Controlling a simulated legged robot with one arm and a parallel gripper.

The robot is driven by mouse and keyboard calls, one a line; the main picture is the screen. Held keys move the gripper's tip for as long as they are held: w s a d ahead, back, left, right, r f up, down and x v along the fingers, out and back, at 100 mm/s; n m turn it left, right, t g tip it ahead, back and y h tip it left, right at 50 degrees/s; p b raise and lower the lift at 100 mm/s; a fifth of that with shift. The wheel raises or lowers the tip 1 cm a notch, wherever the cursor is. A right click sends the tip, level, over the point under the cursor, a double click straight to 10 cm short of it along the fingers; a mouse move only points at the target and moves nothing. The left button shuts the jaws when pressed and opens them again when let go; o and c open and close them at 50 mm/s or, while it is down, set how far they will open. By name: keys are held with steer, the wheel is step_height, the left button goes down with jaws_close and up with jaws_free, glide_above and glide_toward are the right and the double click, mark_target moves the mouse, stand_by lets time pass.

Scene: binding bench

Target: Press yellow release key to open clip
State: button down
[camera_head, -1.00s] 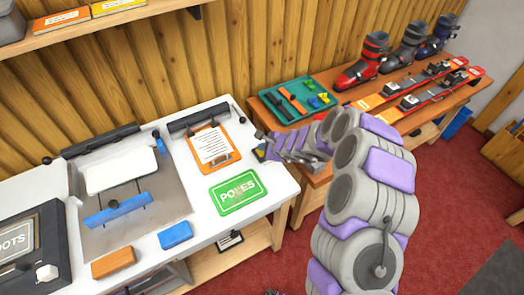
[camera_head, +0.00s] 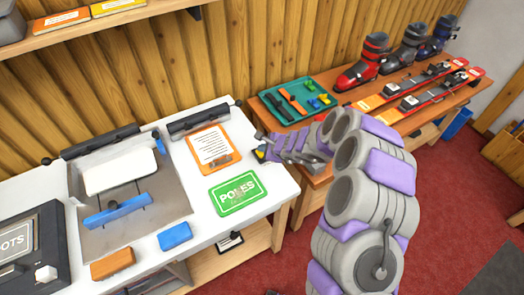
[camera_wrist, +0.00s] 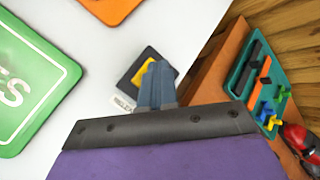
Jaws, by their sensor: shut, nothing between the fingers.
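The yellow release key (camera_wrist: 149,54) sits on a small black block on the white bench top, beside a small white label (camera_wrist: 124,103), in the wrist view. My gripper (camera_wrist: 160,68) is shut and empty. Its blue-grey fingertips overlap the key in this view and hide part of it; whether they touch it I cannot tell. In the head view my gripper (camera_head: 264,152) is at the bench's right edge, where a bit of yellow shows. A black clip bar (camera_head: 199,119) stands at the back of the bench, above an orange clipboard (camera_head: 232,160) with paper.
A blue block (camera_head: 175,236) and orange block (camera_head: 113,263) lie nearer. Right of the gripper, a wooden table holds a teal tray (camera_head: 323,84), boots and skis (camera_head: 425,88).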

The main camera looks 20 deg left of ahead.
steer(key=shift+r+p, duration=0.45)
steer(key=shift+r, duration=0.35)
steer(key=shift+r+p, duration=1.8)
steer(key=shift+r, duration=0.7)
